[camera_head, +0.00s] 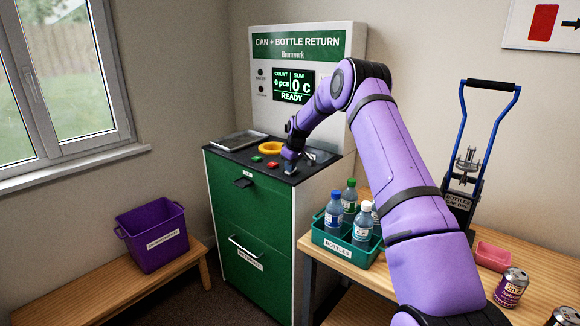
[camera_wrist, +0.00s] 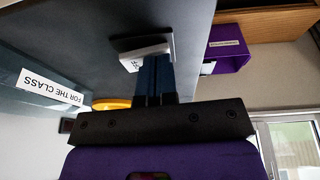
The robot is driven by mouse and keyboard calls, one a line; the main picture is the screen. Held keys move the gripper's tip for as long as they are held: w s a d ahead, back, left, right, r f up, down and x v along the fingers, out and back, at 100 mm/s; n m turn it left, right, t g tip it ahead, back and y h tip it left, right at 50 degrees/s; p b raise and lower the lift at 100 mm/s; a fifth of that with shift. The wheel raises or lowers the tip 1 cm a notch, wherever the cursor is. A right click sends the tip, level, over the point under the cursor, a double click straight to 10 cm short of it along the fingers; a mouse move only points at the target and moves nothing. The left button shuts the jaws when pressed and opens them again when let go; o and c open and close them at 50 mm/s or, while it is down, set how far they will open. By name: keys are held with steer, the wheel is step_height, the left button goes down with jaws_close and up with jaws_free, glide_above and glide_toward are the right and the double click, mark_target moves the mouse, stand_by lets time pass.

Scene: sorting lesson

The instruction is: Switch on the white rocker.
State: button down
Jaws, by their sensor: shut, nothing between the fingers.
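The return machine (camera_head: 262,215) has a green front, a dark top panel and a lit screen (camera_head: 293,87) reading "READY", with zero count and sum. In the wrist view the white rocker (camera_wrist: 138,51) sits on the dark panel, with small dark marks on its face. My gripper (camera_head: 290,160) is over the right part of the panel, fingers pointing down. Its blue fingers (camera_wrist: 155,66) are together and empty, with their tips at the rocker. Whether they press on it I cannot tell. In the head view the gripper largely hides the rocker.
A yellow ring (camera_head: 271,143), a green button (camera_head: 256,159) and a red button (camera_head: 273,165) are near my gripper on the panel. A metal tray (camera_head: 237,141) lies left. A bottle crate (camera_head: 324,240) stands on the right table; a purple bin (camera_head: 153,246) stands on the left bench.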

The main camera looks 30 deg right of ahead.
steer(key=shift+w+d+r, duration=0.25)
steer(key=shift+w+d, duration=0.05)
steer(key=shift+d, duration=0.35)
steer(key=r, duration=0.4)
steer(key=shift+s+a, duration=0.1)
steer(key=shift+a, duration=0.25)
steer(key=v, duration=1)
steer(key=shift+s+a, duration=0.3)
steer(key=shift+a, duration=0.5)
